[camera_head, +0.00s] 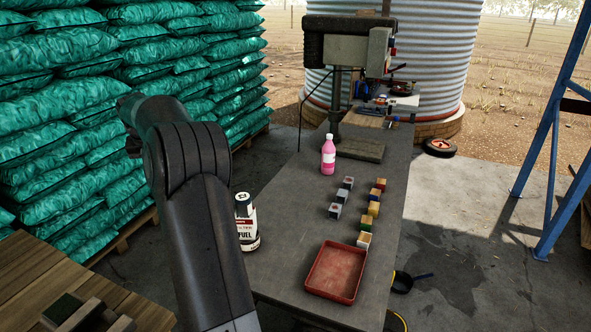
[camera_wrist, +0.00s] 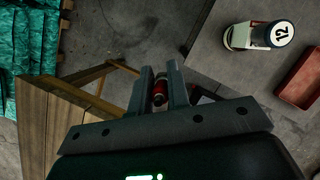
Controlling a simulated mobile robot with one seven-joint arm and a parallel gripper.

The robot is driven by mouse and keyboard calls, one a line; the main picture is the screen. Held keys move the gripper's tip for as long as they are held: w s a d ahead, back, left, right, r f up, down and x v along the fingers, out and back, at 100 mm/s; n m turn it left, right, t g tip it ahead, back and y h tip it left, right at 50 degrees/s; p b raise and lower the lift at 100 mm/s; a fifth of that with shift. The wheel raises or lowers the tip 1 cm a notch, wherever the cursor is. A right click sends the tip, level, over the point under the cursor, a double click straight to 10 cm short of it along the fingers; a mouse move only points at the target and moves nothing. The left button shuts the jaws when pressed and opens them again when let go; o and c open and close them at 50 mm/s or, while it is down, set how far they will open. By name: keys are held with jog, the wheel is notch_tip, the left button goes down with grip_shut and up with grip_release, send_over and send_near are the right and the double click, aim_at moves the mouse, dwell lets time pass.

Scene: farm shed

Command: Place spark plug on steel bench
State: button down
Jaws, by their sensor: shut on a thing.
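The steel bench (camera_head: 281,217) is a long grey top running away through the middle of the head view. Its near corner shows at upper right in the wrist view (camera_wrist: 213,65). My gripper (camera_wrist: 160,78) is shut on a small red piece with a pale end (camera_wrist: 160,91), which looks like the spark plug; the fingers and their shadow hide much of it. The gripper is between the wooden table and the bench, with floor behind it in the wrist view. My arm hides the gripper in the head view.
A fuel bottle (camera_head: 246,222) and a red tray (camera_head: 335,272) stand on the near bench. Several small blocks (camera_head: 373,208), a pink bottle (camera_head: 328,155) and a drill press (camera_head: 345,45) are farther back. A wooden table (camera_head: 40,275) is at left. Bench left of the blocks is clear.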

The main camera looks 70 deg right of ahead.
jog(key=s+d+m+g, duration=0.1)
jog(key=s+d+m, duration=0.1)
jog(key=s+d, duration=0.85)
jog(key=s+d+m+h, duration=0.15)
jog(key=s+d, duration=0.35)
jog(key=s, duration=1)
jog(key=s+d+m+g, duration=0.1)
jog(key=s+d+m, duration=0.1)
jog(key=s+d, duration=0.85)
notch_tip(320, 180, down, 22)
jog(key=s+a+f, duration=0.1)
jog(key=s+a, duration=0.1)
jog(key=w+f, duration=0.2)
jog(key=w, duration=0.1)
jog(key=w+f, duration=0.2)
jog(key=w, duration=0.2)
jog(key=w+f, duration=0.2)
jog(key=w, duration=0.2)
jog(key=shift+w+d+f, duration=0.15)
jog(key=shift+d+f, duration=0.2)
jog(key=shift+f, duration=1.9)
jog(key=c, duration=1.4)
grip_release()
jog(key=shift+f, duration=0.15)
jog(key=shift+o, duration=0.2)
